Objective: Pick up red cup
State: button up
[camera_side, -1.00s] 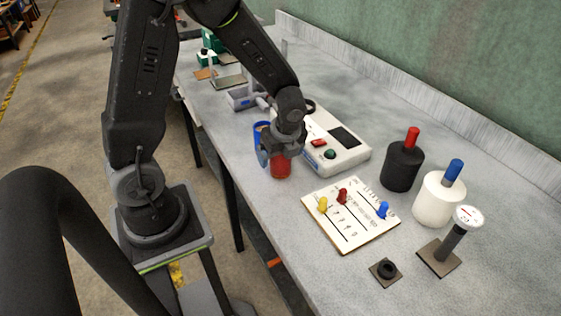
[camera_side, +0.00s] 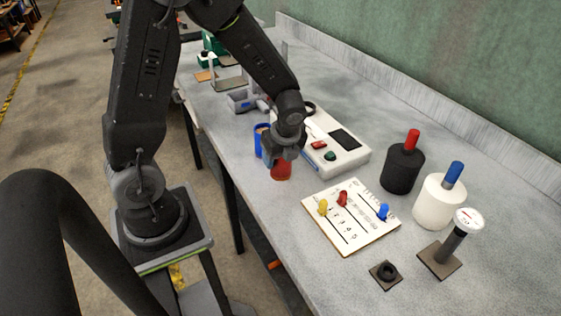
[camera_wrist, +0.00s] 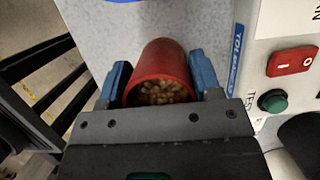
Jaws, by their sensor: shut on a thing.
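The red cup (camera_side: 281,170) is below my gripper (camera_side: 272,156) in the side view, near the table's front edge. In the wrist view the red cup (camera_wrist: 162,68) lies between the two blue fingers of my gripper (camera_wrist: 163,85), one on each side of it. Brown grain shows inside its mouth. My gripper is shut on the red cup. In the side view the gripper hides the cup's upper part. Whether the cup's base touches the table is hard to tell.
A blue cup (camera_side: 262,139) stands close behind the gripper. A white device (camera_side: 345,155) with red and green buttons is just to the right. A slider board (camera_side: 350,225), a black bottle (camera_side: 402,168) and a white bottle (camera_side: 438,203) stand further right.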

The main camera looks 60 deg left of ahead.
jog(key=shift+r, duration=0.5)
jog(key=r, duration=0.2)
jog(key=a+r, duration=0.1)
jog(key=r, duration=0.1)
jog(key=shift+s, duration=0.3)
jog(key=s+a+r, duration=0.6)
jog(key=s+a, duration=0.1)
jog(key=w+a+r, duration=0.2)
jog(key=w+a, duration=0.4)
jog(key=w, duration=0.5)
jog(key=shift+w+a+f, duration=0.6)
jog(key=shift+w+f, duration=0.4)
jog(key=shift+w, duration=1.45)
jog(key=shift+w+a+f, duration=0.55)
jog(key=shift+w+f, duration=0.4)
jog(key=shift+w, duration=1.45)
jog(key=shift+w+a+f, duration=0.6)
jog(key=shift+w+f, duration=0.4)
jog(key=shift+w, duration=1.45)
jog(key=shift+f, duration=1.25)
